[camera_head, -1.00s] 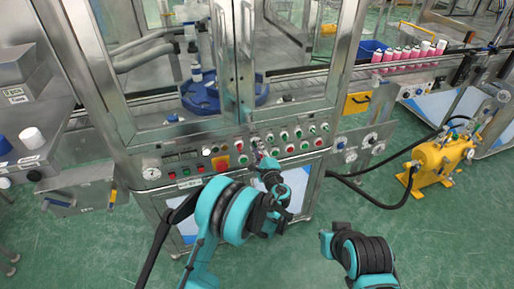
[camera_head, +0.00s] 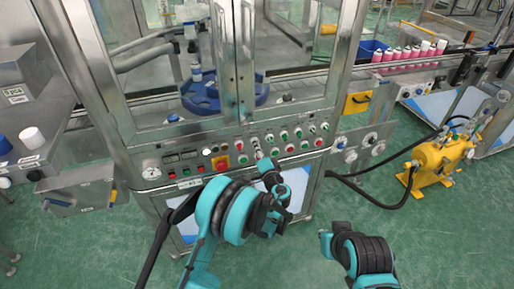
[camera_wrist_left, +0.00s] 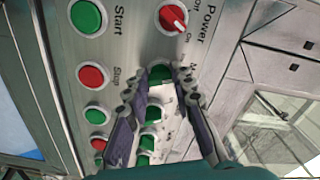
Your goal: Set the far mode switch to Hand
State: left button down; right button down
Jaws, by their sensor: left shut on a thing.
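The crimping machine's control panel (camera_head: 230,153) carries rows of buttons and rotary switches. My left gripper (camera_head: 263,160) reaches its front in the head view. In the left wrist view, my left gripper (camera_wrist_left: 160,88) has its two fingers on either side of a green-topped mode switch (camera_wrist_left: 159,74), and it is shut on it. A partly hidden label starting with M stands beside this switch. The fingers and the steep angle hide its setting. The red Power switch (camera_wrist_left: 173,18) is just above it. My right arm shows at the lower right of the head view; its gripper fingers do not show.
Green Start (camera_wrist_left: 87,16) and red Stop (camera_wrist_left: 92,76) buttons sit close to the left finger. More green controls (camera_wrist_left: 152,113) lie between the fingers. Glass doors (camera_head: 290,110) rise above the panel. A yellow pump (camera_head: 440,160) with a black hose stands right.

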pick_arm(q)
jog(key=shift+n, duration=0.7)
jog(key=shift+f, duration=0.1)
jog(key=c, duration=1.3)
grip_release()
jog(key=shift+s, duration=0.1)
jog(key=v, duration=1.2)
jog(key=shift+a, duration=0.1)
